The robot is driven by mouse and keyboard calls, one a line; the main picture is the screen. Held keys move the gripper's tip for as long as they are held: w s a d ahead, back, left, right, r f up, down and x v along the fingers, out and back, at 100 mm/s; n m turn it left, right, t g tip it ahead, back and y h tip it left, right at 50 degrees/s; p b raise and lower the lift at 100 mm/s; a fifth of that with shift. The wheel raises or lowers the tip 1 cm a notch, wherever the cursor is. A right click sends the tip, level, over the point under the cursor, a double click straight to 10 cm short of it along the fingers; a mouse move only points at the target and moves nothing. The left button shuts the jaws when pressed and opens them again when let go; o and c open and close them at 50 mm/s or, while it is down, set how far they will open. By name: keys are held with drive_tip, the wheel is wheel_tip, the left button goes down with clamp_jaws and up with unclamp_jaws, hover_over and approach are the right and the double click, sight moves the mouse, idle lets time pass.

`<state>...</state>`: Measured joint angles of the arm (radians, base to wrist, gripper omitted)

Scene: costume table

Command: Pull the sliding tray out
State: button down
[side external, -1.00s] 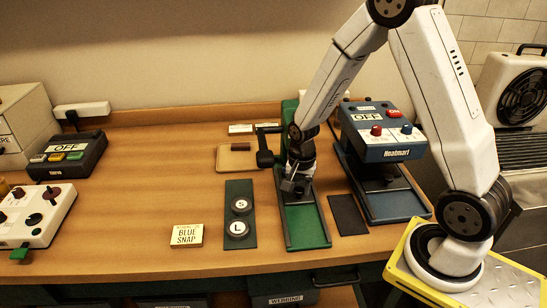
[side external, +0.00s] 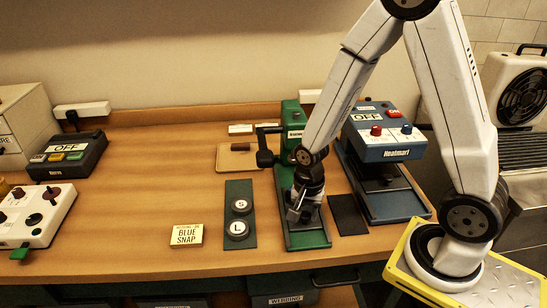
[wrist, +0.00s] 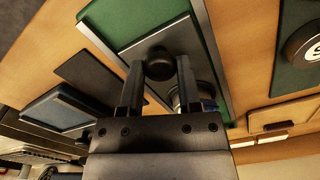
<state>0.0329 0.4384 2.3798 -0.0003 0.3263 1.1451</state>
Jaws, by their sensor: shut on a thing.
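The sliding tray (wrist: 196,42) is a flat grey plate lying in the green channel of the green press (side external: 290,117). A round black knob (wrist: 158,62) stands on the tray. In the wrist view my gripper (wrist: 160,72) has one finger on each side of the knob and is shut on it. In the side view my gripper (side external: 299,214) points down over the front half of the green base. It hides the knob and most of the tray there.
A blue press (side external: 385,150) stands to the right, with a dark mat (side external: 347,214) between. A dark panel with round S and L pieces (side external: 238,190) lies to the left. The green base's front end (side external: 307,241) is bare. The table's front edge is close.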

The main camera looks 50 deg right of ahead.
drive_tip(key=s+a, duration=0.3)
drive_tip(key=shift+s+a, duration=0.25)
drive_tip(key=shift+a, duration=0.05)
drive_tip(key=shift+c, duration=1.4)
unclamp_jaws()
drive_tip(key=shift+r, duration=0.2)
wheel_tip(320, 180, up, 8)
drive_tip(key=shift+f, duration=0.25)
